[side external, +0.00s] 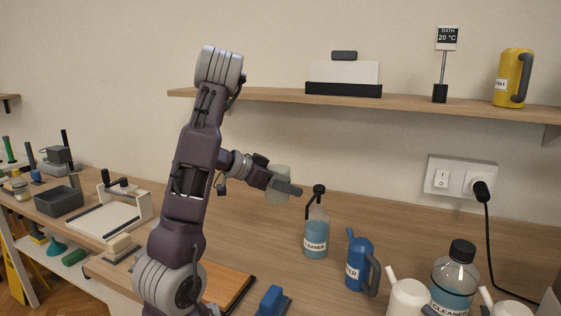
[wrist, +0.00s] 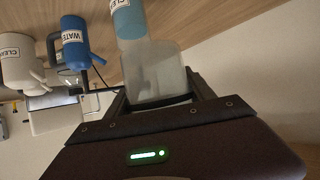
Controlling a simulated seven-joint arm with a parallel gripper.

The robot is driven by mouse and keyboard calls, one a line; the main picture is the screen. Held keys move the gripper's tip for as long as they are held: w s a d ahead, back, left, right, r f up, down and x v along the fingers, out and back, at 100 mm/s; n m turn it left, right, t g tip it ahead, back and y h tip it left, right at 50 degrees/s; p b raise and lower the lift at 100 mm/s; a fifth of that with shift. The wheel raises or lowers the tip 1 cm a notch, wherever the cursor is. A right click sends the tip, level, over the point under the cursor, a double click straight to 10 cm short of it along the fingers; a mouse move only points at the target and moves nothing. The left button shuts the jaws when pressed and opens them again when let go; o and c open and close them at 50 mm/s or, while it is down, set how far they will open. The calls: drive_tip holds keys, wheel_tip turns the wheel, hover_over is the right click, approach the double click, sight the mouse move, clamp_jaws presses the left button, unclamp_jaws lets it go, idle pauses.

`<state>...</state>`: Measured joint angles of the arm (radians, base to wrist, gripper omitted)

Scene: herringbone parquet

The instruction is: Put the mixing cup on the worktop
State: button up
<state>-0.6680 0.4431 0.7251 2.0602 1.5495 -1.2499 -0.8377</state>
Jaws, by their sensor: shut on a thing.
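The mixing cup (side external: 278,181) is a pale, translucent grey-green cup. My gripper (side external: 287,187) is shut on it and holds it above the wooden worktop (side external: 265,238), left of the spray bottle. The wrist view shows the cup (wrist: 157,72) between the two dark fingers of my gripper (wrist: 160,94). One finger covers part of the cup in the side view. The worktop below the cup looks bare.
A spray bottle (side external: 316,236) of blue liquid stands right of the cup. A blue water can (side external: 360,265), white cans and a cleaner bottle (side external: 455,275) stand further right. A wall shelf (side external: 275,97) runs above. An orange-brown board (side external: 228,285) lies in front.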

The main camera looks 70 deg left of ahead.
sight(313, 277)
drive_tip(key=d+f+m+h, duration=0.3)
drive_tip(key=d+f, duration=0.7)
drive_tip(key=f, duration=0.1)
drive_tip(key=shift+w+d+r+m+g+h, duration=0.35)
drive_tip(key=shift+d+m+g+h, duration=0.2)
drive_tip(key=shift+m+g+h, duration=0.6)
drive_tip(key=shift+w+d+r+m+g+h, duration=0.2)
drive_tip(key=shift+w+d+m+g+h, duration=0.4)
drive_tip(key=shift+m+h, duration=0.95)
drive_tip(key=shift+w+d+r+m+g+h, duration=0.4)
drive_tip(key=shift+m+g+h, duration=0.65)
drive_tip(key=shift+m, duration=0.55)
drive_tip(key=shift+s, duration=0.2)
drive_tip(key=shift+f, duration=4.05)
drive_tip(key=shift+f, duration=0.25)
drive_tip(key=o, duration=1.4)
drive_tip(key=shift+o, duration=0.2)
